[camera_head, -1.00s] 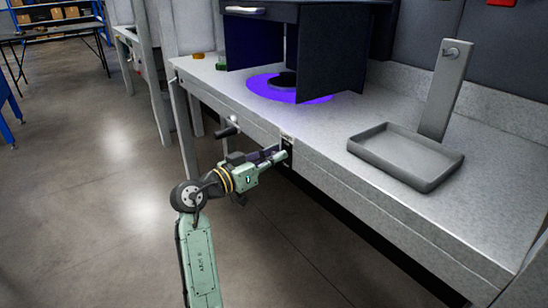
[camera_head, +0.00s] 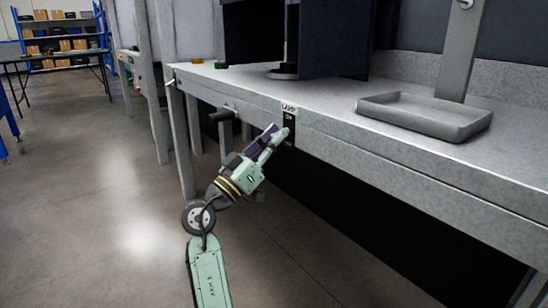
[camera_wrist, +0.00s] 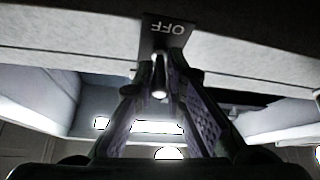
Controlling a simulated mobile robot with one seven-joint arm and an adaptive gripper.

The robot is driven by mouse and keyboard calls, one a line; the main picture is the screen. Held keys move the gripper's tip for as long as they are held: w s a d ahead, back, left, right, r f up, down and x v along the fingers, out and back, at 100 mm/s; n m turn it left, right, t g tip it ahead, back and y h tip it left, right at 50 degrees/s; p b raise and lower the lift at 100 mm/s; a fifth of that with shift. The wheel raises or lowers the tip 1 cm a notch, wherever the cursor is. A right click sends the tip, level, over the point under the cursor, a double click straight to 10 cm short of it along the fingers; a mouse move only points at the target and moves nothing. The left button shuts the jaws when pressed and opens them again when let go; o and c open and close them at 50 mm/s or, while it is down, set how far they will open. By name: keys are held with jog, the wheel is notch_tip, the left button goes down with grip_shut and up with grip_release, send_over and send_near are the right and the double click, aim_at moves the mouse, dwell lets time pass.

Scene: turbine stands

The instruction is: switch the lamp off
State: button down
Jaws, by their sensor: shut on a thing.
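My gripper (camera_head: 279,133) points up at the plate. In the wrist view my gripper (camera_wrist: 160,76) has its fingers closed on the small switch lever (camera_wrist: 159,86), below the OFF mark.
A grey tray (camera_head: 425,116) with an upright post stands on the bench top (camera_head: 330,93) at the right. A dark handle (camera_head: 222,115) juts from the bench front, left of my gripper. The floor (camera_head: 110,190) in front is clear.

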aim_at(275, 134)
jog(key=shift+f+t+b, duration=0.15)
jog(key=shift+t+b, duration=0.35)
jog(key=shift+b, duration=0.3)
jog(key=c, duration=1.7)
grip_release()
jog(key=shift+o, duration=0.2)
notch_tip(275, 134, up, 10)
jog(key=shift+r, duration=0.1)
